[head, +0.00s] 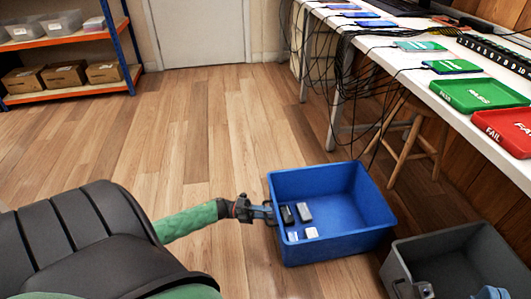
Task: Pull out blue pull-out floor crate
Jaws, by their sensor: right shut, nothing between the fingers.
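The blue pull-out floor crate (345,180) stands upright on the wooden floor right of centre, with its open top facing up. Two dark phone-like items (304,212) and two small pale items (311,232) lie inside it near its left wall. My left gripper (268,212) comes in from the left and meets the crate's left rim; its fingers look closed over the wall, though they show small. My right gripper (490,293) shows only partly at the bottom right edge, by the grey crate, and is shut and empty.
A grey crate (404,262) stands at the bottom right, close to the blue crate. The table (440,105) with green and red trays runs along the right, with hanging cables and a wooden stool (412,128) beneath. Floor left of the blue crate is clear. A shelf (75,38) stands far left.

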